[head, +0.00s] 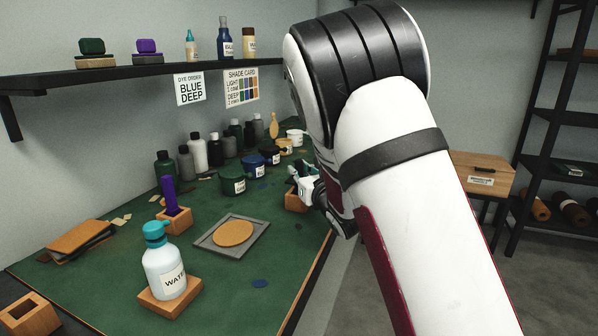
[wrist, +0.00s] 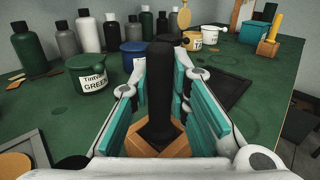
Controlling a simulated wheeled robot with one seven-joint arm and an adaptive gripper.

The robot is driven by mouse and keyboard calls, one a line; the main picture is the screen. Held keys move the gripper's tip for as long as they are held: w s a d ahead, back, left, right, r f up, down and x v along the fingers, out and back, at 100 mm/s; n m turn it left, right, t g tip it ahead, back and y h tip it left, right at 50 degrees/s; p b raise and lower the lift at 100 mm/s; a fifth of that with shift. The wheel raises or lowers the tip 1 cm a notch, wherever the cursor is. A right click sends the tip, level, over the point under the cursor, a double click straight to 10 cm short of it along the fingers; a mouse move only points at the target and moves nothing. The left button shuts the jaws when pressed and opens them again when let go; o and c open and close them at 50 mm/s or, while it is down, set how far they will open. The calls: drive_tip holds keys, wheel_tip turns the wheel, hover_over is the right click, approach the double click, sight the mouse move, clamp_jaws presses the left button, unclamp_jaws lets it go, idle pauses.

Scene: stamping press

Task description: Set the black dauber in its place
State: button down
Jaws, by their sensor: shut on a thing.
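The black dauber (wrist: 160,95) stands upright between the teal-padded fingers of my gripper (wrist: 160,100) in the wrist view. My gripper is shut on it. Its lower end meets a dark square opening in a wooden block (wrist: 133,146); I cannot tell how deep it sits or whether it rests on the bottom. In the head view my gripper (head: 306,180) is low over this wooden block (head: 296,203) at the bench's right edge. The dauber is not clearly visible there, with my arm partly in the way.
Tint pots, including a green one (head: 232,180), and several bottles (head: 199,152) stand behind. A purple dauber (head: 169,194) stands in its own block. A water bottle (head: 165,268) and a grey tray (head: 204,243) lie nearer. An empty block (head: 31,316) is at lower left.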

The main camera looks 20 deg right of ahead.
drive_tip(key=c, duration=1.4)
unclamp_jaws()
drive_tip(key=shift+c, duration=0.2)
drive_tip(key=shift+s, duration=0.1)
drive_tip(key=s+d, duration=0.2)
drive_tip(key=s, duration=0.9)
drive_tip(key=shift+s, duration=0.35)
